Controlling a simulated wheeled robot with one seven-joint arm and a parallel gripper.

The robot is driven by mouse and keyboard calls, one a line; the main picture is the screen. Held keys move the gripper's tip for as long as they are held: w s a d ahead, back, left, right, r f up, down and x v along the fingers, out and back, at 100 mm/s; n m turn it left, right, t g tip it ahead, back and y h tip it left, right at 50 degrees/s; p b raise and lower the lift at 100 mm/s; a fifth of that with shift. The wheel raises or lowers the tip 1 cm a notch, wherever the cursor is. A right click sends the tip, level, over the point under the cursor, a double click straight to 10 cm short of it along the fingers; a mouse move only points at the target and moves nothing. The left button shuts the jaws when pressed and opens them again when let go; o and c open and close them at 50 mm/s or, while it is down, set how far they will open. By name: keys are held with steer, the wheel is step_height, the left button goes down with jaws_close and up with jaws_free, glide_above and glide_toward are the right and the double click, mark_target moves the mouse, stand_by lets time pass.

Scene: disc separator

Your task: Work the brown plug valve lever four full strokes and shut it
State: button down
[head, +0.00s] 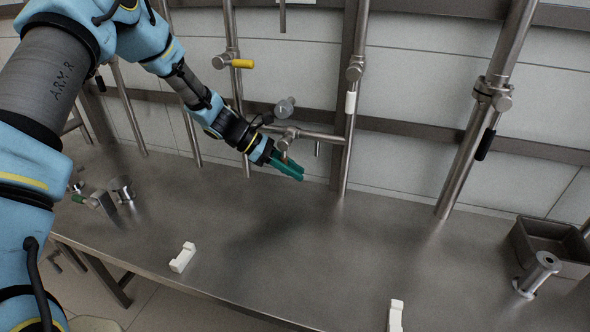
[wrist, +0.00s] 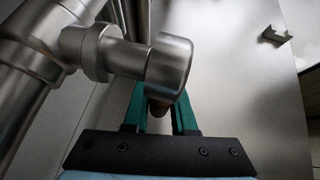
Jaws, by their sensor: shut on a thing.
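The brown plug valve lever (wrist: 158,107) shows as a small brown end below the steel valve body (wrist: 165,65) in the wrist view. It lies between the green fingers of my gripper (wrist: 160,112), which is shut on it. In the head view my gripper (head: 288,170) reaches in from the left, just below the valve body (head: 290,133) on the horizontal pipe. Only a sliver of brown shows there above the green fingers. The fingers and the valve body hide most of the lever, so its angle is hard to tell.
Upright pipes behind the bench carry valves with yellow (head: 242,64), white (head: 351,102) and black (head: 485,145) levers. White blocks (head: 183,257) (head: 396,315) sit toward the front edge. A grey tray (head: 520,242) stands at right. The middle of the bench is clear.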

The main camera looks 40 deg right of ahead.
steer(key=c, duration=0.7)
jaws_free()
steer(key=b+v, duration=0.3)
steer(key=v, duration=0.8)
steer(key=w+a+m+t+y, duration=0.2)
steer(key=a+m+t+y, duration=0.35)
steer(key=a, duration=2.05)
steer(key=s+a+r+m+t, duration=0.1)
steer(key=a, duration=0.4)
steer(key=s+a+m+t+y, duration=0.1)
steer(key=s+a+m, duration=0.1)
steer(key=a, duration=0.4)
steer(key=s+a+r+m+t+y, duration=0.1)
steer(key=s+a+t, duration=0.1)
steer(key=a, duration=0.3)
steer(key=shift+s+a+r+m, duration=0.2)
steer(key=shift+a+r+m, duration=0.05)
steer(key=shift+r, duration=0.1)
